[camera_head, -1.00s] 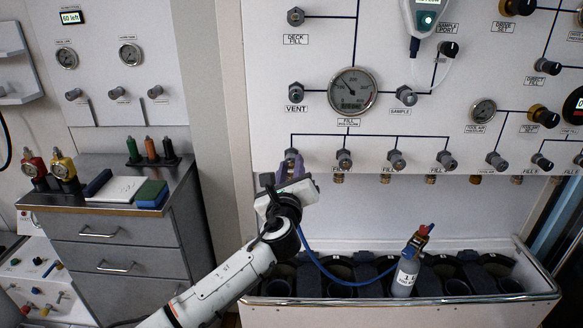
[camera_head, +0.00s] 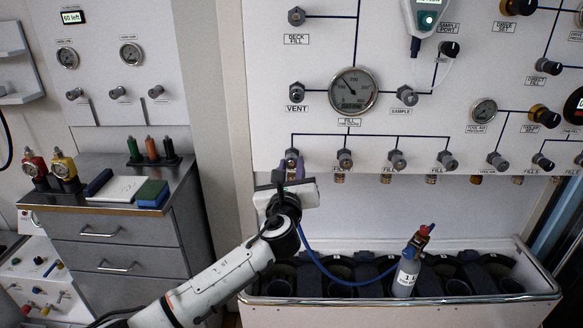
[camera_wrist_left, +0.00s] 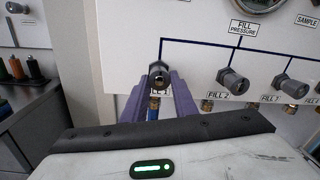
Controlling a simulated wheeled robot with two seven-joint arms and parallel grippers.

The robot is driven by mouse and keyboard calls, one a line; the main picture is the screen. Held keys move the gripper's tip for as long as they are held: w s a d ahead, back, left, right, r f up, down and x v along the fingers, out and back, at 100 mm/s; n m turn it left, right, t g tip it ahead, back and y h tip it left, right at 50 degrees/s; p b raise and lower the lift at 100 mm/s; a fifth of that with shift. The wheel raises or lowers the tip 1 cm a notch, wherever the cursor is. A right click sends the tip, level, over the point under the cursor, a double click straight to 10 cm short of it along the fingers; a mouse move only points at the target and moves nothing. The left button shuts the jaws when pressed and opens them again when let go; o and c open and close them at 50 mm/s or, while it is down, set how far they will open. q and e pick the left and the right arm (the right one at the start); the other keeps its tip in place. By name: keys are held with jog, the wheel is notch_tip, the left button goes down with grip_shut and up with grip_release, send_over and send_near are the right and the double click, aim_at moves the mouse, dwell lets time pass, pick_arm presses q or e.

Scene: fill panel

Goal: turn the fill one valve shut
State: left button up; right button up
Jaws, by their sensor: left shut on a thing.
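The fill one valve (camera_wrist_left: 157,77) is a grey knob at the left end of the fill row, under the blue line on the white panel. My left gripper (camera_head: 291,165) is at this knob. In the left wrist view its purple fingers (camera_wrist_left: 160,92) stand on both sides of the knob and are shut on it. The fingers partly cover the knob and its label. In the head view the knob (camera_head: 292,154) shows just above the gripper body. My right gripper is in neither view.
The fill 2 valve (camera_head: 345,158) is close on the right, with more fill valves beyond. The fill pressure gauge (camera_head: 352,91) is above. A grey cylinder (camera_head: 406,277) stands in the trough (camera_head: 400,309) below, with a blue hose. A drawer cabinet (camera_head: 120,240) is at left.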

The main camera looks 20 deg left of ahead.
pick_arm(q)
jog(key=o, duration=1)
jog(key=shift+a, duration=0.1)
jog(key=shift+o, duration=0.2)
jog(key=v, duration=1)
jog(key=shift+s, duration=0.15)
jog(key=shift+f, duration=0.15)
jog(key=s+d+f+n+g+h, duration=0.1)
jog(key=s+f+n+g+h, duration=0.1)
jog(key=s+f+n, duration=0.45)
jog(key=s+d+f+n+g+h, duration=0.1)
jog(key=s+f+n+g, duration=0.15)
jog(key=f, duration=0.75)
jog(key=s+d+f+n+g+h, duration=0.2)
jog(key=s+f+n, duration=0.25)
jog(key=f, duration=0.45)
jog(key=s+a+f+n+g, duration=0.1)
jog(key=s+f+n, duration=0.4)
jog(key=s+n, duration=0.2)
jog(key=s+a+f+n+g+h, duration=0.1)
jog(key=s+f+n, duration=0.4)
jog(key=s+n, duration=0.3)
jog(key=s, duration=0.4)
jog(key=shift+s+f, duration=0.25)
jog(key=shift+f, duration=0.05)
